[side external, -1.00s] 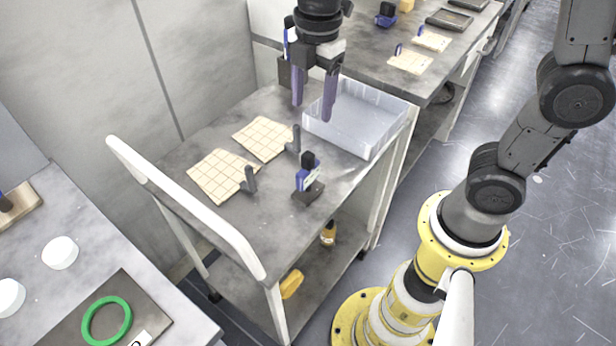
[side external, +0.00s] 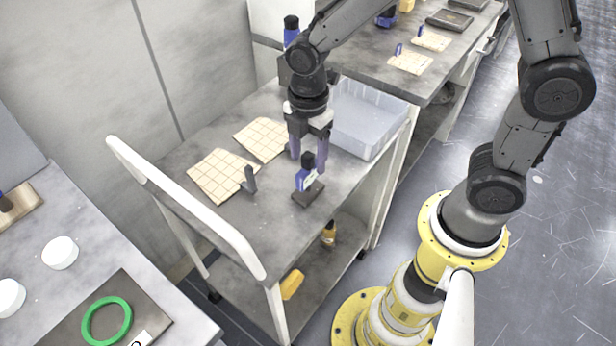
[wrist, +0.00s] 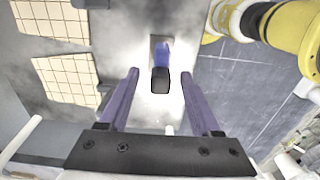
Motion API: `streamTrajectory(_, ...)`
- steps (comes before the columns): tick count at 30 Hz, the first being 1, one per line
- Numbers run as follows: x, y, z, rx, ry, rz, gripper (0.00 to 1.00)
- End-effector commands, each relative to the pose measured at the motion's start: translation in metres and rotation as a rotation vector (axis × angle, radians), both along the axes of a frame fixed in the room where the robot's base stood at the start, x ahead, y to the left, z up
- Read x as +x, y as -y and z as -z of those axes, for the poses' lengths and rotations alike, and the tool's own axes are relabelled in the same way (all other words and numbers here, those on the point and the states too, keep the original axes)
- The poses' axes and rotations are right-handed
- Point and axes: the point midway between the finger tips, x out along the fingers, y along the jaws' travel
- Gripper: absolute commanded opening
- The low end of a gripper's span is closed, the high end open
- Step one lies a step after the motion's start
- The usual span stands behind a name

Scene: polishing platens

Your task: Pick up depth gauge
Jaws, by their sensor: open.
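The depth gauge (side external: 304,179) looks like the small upright device with a black top, a blue and white body and a dark flat base on the grey cart top. In the wrist view the gauge (wrist: 162,60) is seen from above, ahead of and between my fingertips. My gripper (side external: 308,162) points down just above and behind the gauge in the side view, with its purple fingers apart. In the wrist view my gripper (wrist: 160,76) has nothing between its fingers that I can see touching them.
Two tan gridded pads (side external: 222,176) (side external: 262,139) lie on the cart left of the gauge, with a dark upright stand (side external: 249,180) beside the near one. A clear bin (side external: 366,118) stands at the right rear. A white handle rail (side external: 190,205) edges the cart.

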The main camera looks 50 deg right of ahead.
Motion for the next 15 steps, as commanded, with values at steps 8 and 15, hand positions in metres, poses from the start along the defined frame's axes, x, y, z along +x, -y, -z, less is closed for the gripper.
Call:
streamTrajectory(8, -0.001, -0.001, 0.029, -0.001, -0.003, 0.000, 0.65)
streamTrajectory(15, -0.001, -0.001, 0.030, 0.000, -0.001, 0.000, 0.61)
